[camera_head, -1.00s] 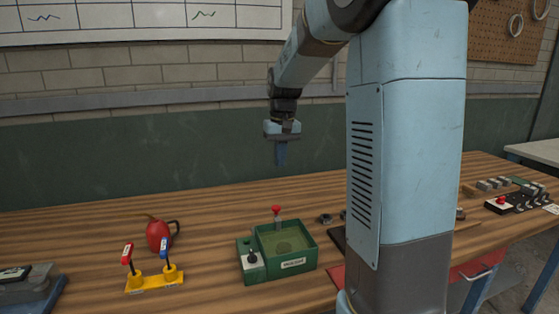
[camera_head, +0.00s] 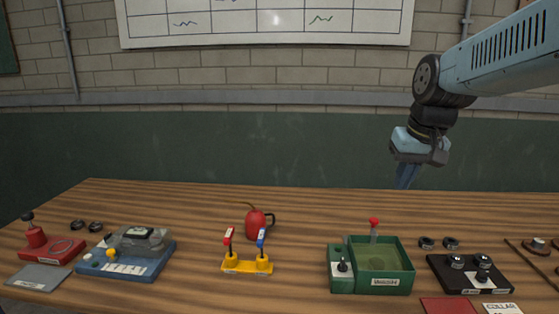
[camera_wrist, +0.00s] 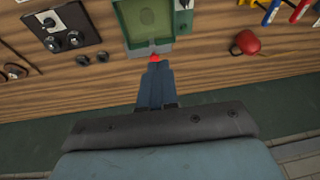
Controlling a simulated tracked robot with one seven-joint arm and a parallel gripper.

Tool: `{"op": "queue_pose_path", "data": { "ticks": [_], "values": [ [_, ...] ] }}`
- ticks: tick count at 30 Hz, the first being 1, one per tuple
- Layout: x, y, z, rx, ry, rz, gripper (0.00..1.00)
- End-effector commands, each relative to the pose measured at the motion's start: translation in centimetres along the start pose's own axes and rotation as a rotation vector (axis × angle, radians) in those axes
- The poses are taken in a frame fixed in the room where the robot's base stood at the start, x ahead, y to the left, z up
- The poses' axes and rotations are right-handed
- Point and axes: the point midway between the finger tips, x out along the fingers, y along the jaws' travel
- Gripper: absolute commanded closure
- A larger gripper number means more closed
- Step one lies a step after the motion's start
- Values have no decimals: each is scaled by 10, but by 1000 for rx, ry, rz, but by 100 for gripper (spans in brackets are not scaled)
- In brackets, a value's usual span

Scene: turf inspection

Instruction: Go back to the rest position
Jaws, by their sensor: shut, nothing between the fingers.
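My gripper (camera_head: 405,176) hangs from my arm at the right of the head view, above the back of the wooden bench and in front of the green wall band. Its blue fingers are closed together with nothing between them. In the wrist view my gripper (camera_wrist: 154,72) points at the bench, its tips close in the picture to the red knob of the green tray box (camera_wrist: 149,20). The head view shows that box (camera_head: 408,252) lower on the bench, clear of my fingers.
The bench holds a red oil can (camera_head: 256,223), a yellow base with red and blue levers (camera_head: 247,266), a blue device (camera_head: 130,255), a red stamp-like unit (camera_head: 50,250) and a black knob panel (camera_head: 470,272). Air above the bench's left and middle is free.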

Motion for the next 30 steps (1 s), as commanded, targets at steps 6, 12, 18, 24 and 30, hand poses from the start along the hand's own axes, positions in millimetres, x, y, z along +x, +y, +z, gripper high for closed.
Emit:
{"op": "queue_pose_path", "data": {
  "ticks": [6, 12, 18, 24, 30],
  "values": [
    [-12, -10, 52, -19, 86, 14, 100],
    [-14, -16, 91, -37, 154, 36, 100],
    [-13, -18, 111, -44, 191, 51, 100],
    [-12, -19, 114, -45, 194, 53, 100],
    [-12, -19, 114, -45, 194, 53, 100]
  ]
}}
